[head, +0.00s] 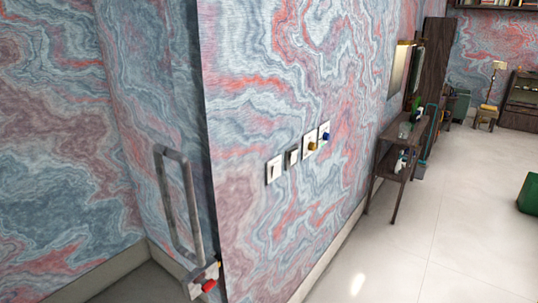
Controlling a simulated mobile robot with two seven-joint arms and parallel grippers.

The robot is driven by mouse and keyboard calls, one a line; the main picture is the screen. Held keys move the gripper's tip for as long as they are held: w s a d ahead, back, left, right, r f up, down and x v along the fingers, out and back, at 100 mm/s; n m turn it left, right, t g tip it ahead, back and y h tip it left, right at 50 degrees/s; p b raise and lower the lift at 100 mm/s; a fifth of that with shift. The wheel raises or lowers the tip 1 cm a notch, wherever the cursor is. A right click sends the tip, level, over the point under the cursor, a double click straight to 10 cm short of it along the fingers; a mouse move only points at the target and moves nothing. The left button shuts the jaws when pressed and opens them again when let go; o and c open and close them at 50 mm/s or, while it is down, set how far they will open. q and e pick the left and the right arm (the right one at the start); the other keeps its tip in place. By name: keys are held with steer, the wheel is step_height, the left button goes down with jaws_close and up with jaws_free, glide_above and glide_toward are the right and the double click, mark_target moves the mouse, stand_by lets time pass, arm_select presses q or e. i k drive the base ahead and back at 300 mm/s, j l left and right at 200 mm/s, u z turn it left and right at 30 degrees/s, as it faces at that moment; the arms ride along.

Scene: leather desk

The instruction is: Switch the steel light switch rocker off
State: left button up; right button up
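A row of small wall plates is mounted on the patterned wall in the middle of the head view. The second from the left is a light switch with a dark grey, steel-like frame (292,157) and a paler middle. It looks like the steel rocker switch, but it is too small to tell which way the rocker is tipped. To its left is a white plate with a small dark mark (274,169). To its right are a plate with a yellow-brown knob (311,145) and one with a blue knob (325,134). Neither of my grippers is in view.
A grey loop handle (163,190) stands out at the wall corner, with a red knob (209,286) near its foot. A dark side table with bottles (388,165) stands along the wall to the right. Pale floor (400,250) is open at the lower right.

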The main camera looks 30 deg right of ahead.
mark_target(294, 155)
steer(key=z, duration=1.25)
